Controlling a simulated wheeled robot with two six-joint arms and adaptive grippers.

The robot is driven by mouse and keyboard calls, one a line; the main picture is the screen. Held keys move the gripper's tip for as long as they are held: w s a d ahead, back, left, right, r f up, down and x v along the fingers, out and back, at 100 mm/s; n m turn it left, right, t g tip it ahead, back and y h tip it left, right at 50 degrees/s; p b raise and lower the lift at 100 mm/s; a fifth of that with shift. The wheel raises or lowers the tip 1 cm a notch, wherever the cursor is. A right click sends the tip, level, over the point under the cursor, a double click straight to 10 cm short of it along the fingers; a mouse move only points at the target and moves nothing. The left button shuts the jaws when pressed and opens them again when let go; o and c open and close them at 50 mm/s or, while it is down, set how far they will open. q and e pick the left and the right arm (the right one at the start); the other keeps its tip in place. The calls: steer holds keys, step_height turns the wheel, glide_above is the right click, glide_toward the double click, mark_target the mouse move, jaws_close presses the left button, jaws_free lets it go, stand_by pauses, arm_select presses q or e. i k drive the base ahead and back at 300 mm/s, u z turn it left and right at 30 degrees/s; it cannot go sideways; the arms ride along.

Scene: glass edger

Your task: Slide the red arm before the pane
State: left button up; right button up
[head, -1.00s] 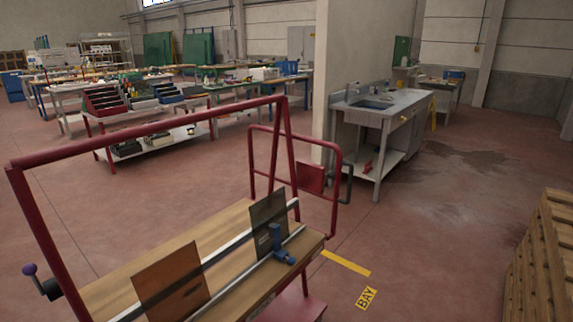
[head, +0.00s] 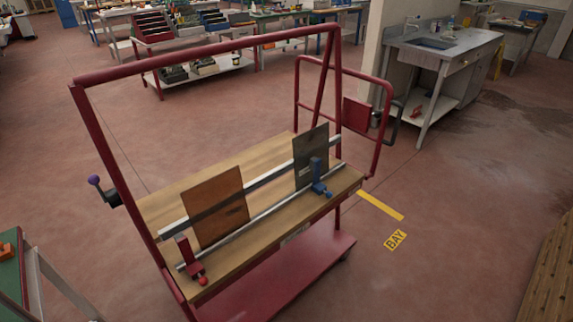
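The red arm (head: 190,258) is a small upright clamp near the left end of the front metal rail (head: 250,222) on the red trolley. It stands left of the brown pane (head: 214,205), near its lower left edge. A dark grey pane (head: 310,158) stands further right, with a blue arm (head: 318,178) in front of it. Both panes stand on the wooden deck (head: 153,212) and lean at the back metal rail. Neither of my grippers shows in the head view.
The trolley's red frame (head: 215,47) rises around the deck, with a purple-knobbed lever (head: 94,181) at its left. A green-topped table (head: 12,275) is at lower left. A grey sink bench (head: 445,45) stands at upper right, and wooden slats (head: 550,275) at lower right. Floor in front is clear.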

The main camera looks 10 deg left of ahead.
mark_target(193, 267)
steer(key=u, duration=1.35)
steer(key=k, duration=1.1)
steer(key=u, duration=0.6)
steer(key=i, duration=0.7)
steer(key=u, duration=0.55)
